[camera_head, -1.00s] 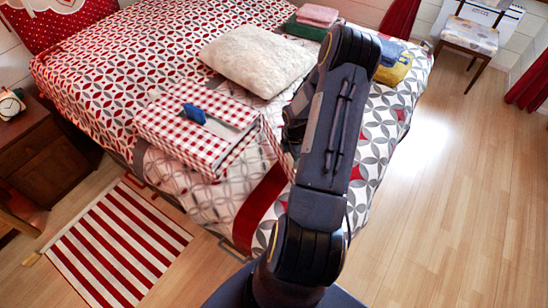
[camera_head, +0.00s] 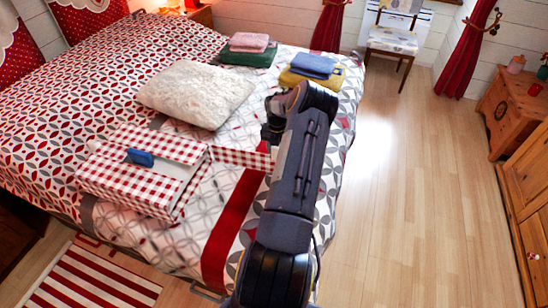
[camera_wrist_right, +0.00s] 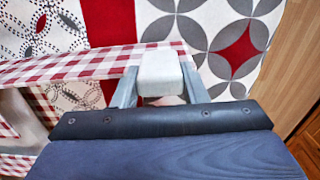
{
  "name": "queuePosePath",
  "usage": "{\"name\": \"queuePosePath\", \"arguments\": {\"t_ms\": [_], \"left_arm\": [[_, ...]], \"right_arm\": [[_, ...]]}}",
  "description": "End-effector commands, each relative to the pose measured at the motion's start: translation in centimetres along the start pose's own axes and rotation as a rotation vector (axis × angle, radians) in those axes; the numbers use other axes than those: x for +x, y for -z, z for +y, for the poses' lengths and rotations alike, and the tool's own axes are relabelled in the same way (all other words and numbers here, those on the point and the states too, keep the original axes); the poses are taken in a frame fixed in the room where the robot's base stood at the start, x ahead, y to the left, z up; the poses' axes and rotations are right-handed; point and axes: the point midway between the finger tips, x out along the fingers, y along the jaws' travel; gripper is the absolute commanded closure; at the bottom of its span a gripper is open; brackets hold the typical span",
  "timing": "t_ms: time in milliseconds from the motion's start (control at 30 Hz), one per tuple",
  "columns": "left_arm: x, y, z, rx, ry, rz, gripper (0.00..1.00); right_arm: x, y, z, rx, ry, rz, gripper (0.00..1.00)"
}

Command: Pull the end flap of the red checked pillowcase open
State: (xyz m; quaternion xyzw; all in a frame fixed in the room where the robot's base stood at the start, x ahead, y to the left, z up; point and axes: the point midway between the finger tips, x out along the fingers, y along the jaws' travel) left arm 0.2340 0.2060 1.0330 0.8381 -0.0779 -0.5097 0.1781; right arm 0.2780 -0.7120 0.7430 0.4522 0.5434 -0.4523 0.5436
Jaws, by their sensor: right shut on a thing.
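The red checked pillowcase (camera_head: 125,188) lies on the bed, with pale fabric showing at its opening on the right. Its end flap (camera_head: 238,158) stretches from that side toward my right gripper. In the right wrist view the checked flap (camera_wrist_right: 85,66) runs in from the left to the fingertips of my right gripper (camera_wrist_right: 160,75), which is shut on it. In the head view my right arm partly hides the gripper and the flap's far end. My left gripper is not in view.
A small blue object (camera_head: 140,157) lies on the pillowcase. A cream fluffy cushion (camera_head: 196,93) lies behind it. Folded green and pink cloths (camera_head: 249,47) and blue and yellow ones (camera_head: 312,68) sit farther back on the bed. The wooden floor (camera_head: 420,200) at right is clear.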

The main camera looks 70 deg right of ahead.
Motion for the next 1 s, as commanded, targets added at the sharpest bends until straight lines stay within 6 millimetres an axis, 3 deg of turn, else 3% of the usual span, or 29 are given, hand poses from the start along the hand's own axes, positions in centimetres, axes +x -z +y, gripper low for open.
{"name": "queuePosePath", "arguments": {"t_ms": [500,533,600,700,1000], "left_arm": [[0.2,-0.1,-0.09,0.0,0.0,0.0,1.0],[0.2,-0.09,-0.09,0.0,0.0,0.0,1.0],[0.2,-0.09,-0.09,0.0,0.0,0.0,1.0],[0.2,-0.1,-0.09,0.0,0.0,0.0,1.0],[0.24,-0.12,-0.11,0.0,0.0,0.0,1.0]], "right_arm": [[0.01,-0.53,0.19,-0.025,-0.001,0.001,1.0],[0.01,-0.53,0.19,-0.025,-0.001,0.001,0.59],[0.01,-0.53,0.18,-0.025,-0.001,0.001,0.5],[0.01,-0.53,0.16,-0.024,-0.001,0.001,0.38],[-0.22,-0.58,0.11,-0.023,0.0,0.0,0.38]]}}
